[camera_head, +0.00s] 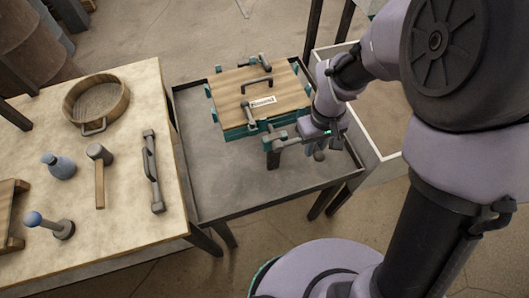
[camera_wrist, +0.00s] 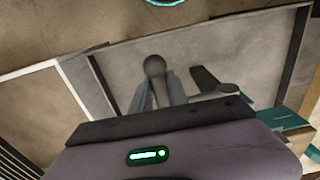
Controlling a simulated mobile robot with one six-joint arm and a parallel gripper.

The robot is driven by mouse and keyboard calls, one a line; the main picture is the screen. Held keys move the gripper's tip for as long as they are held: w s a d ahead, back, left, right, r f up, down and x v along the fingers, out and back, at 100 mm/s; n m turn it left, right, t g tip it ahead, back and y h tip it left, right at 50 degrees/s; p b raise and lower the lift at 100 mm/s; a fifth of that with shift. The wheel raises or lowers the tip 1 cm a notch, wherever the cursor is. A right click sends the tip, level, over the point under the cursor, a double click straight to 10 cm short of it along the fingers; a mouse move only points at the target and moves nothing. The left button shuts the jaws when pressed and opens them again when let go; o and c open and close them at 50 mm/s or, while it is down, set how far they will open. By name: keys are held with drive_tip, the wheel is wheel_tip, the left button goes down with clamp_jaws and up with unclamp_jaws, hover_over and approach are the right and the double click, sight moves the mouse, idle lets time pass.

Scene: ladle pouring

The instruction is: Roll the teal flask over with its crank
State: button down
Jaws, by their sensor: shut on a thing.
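The teal flask (camera_head: 235,132) sits level on the grey tray table, its wooden board (camera_head: 238,88) on top with a dark handle, a white label and grey clamps. Its crank (camera_head: 287,142) sticks out at the near right side, beside a teal bracket. My gripper (camera_head: 317,150) is at the crank's outer end and shut on its handle. The wrist view shows a grey round-ended handle (camera_wrist: 155,68) upright at the jaws. A teal corner of the flask (camera_wrist: 283,121) shows at the right there. My gripper hides part of the crank.
The grey tray table (camera_head: 215,180) has a raised rim and bare room in front of the flask.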

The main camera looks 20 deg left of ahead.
drive_tip(key=shift+s+a+r+p, duration=0.1)
drive_tip(key=shift+r+p, duration=1.15)
drive_tip(key=shift+r, duration=0.15)
drive_tip(key=shift+s+a+r+p, duration=1.95)
drive_tip(key=shift+s+a+r, duration=1.25)
drive_tip(key=shift+a, duration=1.45)
drive_tip(key=s+a+f+b, duration=0.3)
drive_tip(key=a+f+b, duration=0.2)
drive_tip(key=f+b, duration=0.3)
drive_tip(key=shift+s+a+f, duration=0.15)
drive_tip(key=shift+s+f, duration=0.2)
drive_tip(key=shift+f, duration=0.1)
drive_tip(key=c, duration=1)
unclamp_jaws()
drive_tip(key=shift+a, duration=0.15)
